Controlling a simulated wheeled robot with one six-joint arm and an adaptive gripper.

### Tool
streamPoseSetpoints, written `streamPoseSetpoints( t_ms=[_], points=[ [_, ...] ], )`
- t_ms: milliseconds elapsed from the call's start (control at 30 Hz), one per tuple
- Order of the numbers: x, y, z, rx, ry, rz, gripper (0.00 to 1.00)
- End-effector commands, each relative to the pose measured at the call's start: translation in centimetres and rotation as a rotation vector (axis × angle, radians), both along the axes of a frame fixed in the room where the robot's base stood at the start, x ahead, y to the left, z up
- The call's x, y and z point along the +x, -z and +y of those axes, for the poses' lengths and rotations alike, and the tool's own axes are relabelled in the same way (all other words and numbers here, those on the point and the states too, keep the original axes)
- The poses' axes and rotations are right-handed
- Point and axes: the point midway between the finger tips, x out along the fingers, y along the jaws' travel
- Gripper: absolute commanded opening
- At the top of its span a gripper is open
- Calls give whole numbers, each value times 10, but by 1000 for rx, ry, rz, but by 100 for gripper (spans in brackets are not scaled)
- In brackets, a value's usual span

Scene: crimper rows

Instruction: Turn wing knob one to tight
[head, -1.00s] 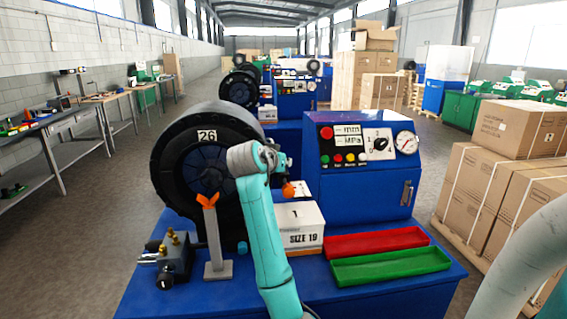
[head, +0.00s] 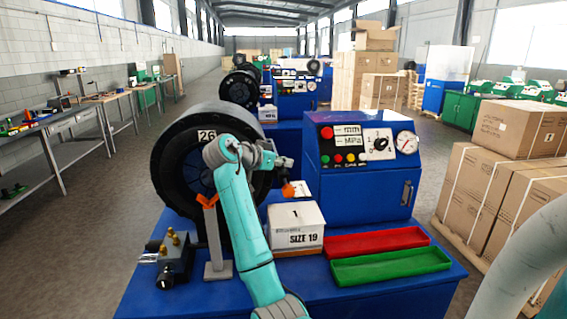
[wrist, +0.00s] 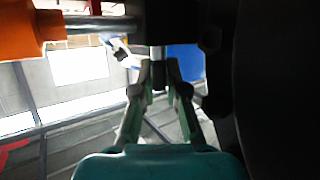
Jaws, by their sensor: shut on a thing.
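My gripper (head: 282,163) is at the right side of the black crimper ring (head: 170,165) marked 26, above the SIZE 19 box. In the wrist view my gripper (wrist: 160,76) has its two fingers closed in on a small dark part with a silver stem (wrist: 157,53), which I take to be wing knob one. Its wings and turn angle are hard to make out. An orange piece (wrist: 22,30) on a metal rod is close by at upper left; an orange piece also shows just below my gripper in the head view (head: 289,190).
A white SIZE 19 box (head: 296,238), red tray (head: 375,240) and green tray (head: 390,266) are on the blue bench. A blue control cabinet (head: 345,195) stands right. An orange-forked stand (head: 215,250) and valve block (head: 172,262) are front left.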

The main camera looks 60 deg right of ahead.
Motion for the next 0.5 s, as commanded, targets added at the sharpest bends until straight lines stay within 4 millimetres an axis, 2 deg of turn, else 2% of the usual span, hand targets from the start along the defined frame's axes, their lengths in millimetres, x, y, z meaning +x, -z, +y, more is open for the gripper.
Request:
streamPoseSetpoints(
  t_ms=[167,200,267,300,500],
  points=[
    [0,1,0,1,-1,0,0],
    [0,1,0,1,-1,0,20],
    [0,1,0,1,-1,0,35],
    [0,1,0,1,-2,0,38],
    [1,0,0,0,-3,0,38]
  ],
)
